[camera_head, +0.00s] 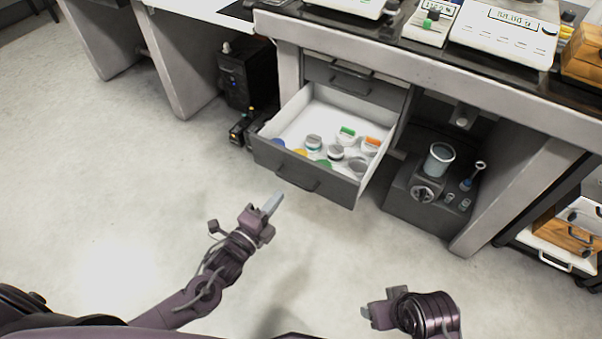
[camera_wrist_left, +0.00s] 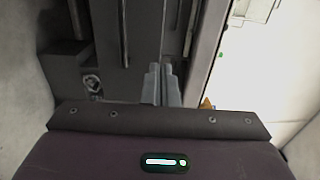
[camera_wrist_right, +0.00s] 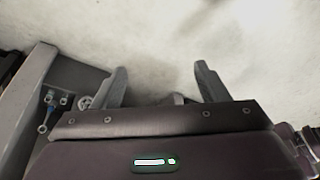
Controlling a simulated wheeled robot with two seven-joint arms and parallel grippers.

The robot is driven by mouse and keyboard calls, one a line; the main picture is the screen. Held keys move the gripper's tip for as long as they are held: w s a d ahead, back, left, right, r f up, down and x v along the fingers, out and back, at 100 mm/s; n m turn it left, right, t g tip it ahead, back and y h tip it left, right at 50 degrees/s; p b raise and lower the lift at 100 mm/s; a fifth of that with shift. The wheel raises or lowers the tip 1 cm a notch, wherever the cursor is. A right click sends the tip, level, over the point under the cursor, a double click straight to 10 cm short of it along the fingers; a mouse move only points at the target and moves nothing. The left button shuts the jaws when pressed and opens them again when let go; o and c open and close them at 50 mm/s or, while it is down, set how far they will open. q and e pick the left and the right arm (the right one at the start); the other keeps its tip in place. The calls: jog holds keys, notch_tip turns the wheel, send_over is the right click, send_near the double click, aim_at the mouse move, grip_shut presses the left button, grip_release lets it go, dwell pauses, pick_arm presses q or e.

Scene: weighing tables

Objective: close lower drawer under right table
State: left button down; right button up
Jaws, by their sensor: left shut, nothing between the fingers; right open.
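The lower drawer (camera_head: 305,180) under the right table (camera_head: 440,80) is pulled well open. Its grey front has a bar handle (camera_head: 298,184), and several jars with coloured lids stand on its white floor. My left gripper (camera_head: 272,204) is shut and empty, in front of the drawer's front and a little below it, apart from it in the head view. In the left wrist view its closed fingers (camera_wrist_left: 162,84) point towards grey furniture, with a bright white area at the right. My right gripper (camera_head: 368,312) is low at the front; its open, empty fingers show in the right wrist view (camera_wrist_right: 160,85).
A shut upper drawer (camera_head: 350,82) sits above the open one. A grey device with a beaker (camera_head: 438,160) stands under the table to the right. A black box (camera_head: 246,75) stands left of the drawer. Balances (camera_head: 505,35) stand on the tabletop. The floor (camera_head: 110,180) at left is clear.

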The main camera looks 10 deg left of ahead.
aim_at(305, 162)
pick_arm(q)
jog(key=b+x, duration=0.2)
jog(key=x, duration=0.8)
jog(key=shift+w+f, duration=0.1)
jog(key=shift+w, duration=0.15)
jog(key=shift+w+d, duration=0.15)
jog(key=shift+w, duration=0.05)
pick_arm(e)
jog(key=a, duration=0.1)
jog(key=t, duration=0.1)
jog(key=w+a+y, duration=0.1)
jog(key=shift+a+f+n, duration=0.3)
jog(key=shift+a, duration=0.05)
pick_arm(q)
jog(key=shift+w, duration=0.1)
